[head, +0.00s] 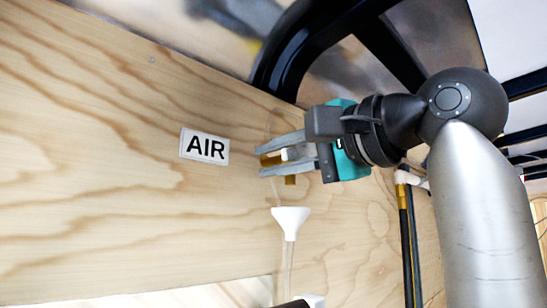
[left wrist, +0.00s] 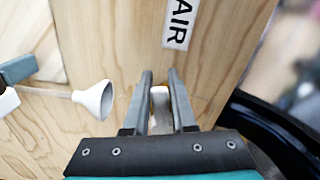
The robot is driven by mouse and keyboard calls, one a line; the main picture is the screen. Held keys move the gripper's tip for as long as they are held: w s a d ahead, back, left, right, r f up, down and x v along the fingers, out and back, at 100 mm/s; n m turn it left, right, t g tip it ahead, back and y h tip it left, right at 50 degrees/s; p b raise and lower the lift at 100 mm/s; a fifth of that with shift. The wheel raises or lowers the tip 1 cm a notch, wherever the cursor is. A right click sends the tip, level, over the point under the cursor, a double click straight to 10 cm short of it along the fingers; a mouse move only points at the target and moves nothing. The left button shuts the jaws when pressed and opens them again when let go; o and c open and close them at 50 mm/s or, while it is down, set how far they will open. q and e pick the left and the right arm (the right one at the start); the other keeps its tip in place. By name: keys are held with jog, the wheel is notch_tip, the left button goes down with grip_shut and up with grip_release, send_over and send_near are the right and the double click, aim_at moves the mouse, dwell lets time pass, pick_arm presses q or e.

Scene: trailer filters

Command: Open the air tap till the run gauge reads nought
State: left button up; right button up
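My left gripper (head: 262,162) is at the plywood panel, below and to the right of the white AIR label (head: 204,146). Its two grey fingers lie on either side of the white handle of the brass air tap (head: 291,180). In the left wrist view the white tap handle (left wrist: 159,96) fills the narrow gap between the fingers (left wrist: 160,76), and they look closed on it. The fingers hide much of the tap's brass body. No run gauge can be made out in either view.
A white funnel (head: 290,220) with a thin tube stands just below the tap. A black curved frame (head: 283,62) passes above my gripper. A black pipe with a brass-coloured band (head: 403,197) runs down at the right. The panel left of the label is bare.

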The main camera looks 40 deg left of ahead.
pick_arm(q)
grip_shut()
jog(key=shift+w+f+n, duration=0.1)
jog(key=shift+f+n, duration=0.15)
jog(key=shift+n, duration=0.45)
jog(key=shift+w+f+n, duration=0.1)
jog(key=shift+f+n, duration=0.1)
jog(key=shift+n, duration=0.5)
jog(key=shift+o, duration=2.3)
grip_release()
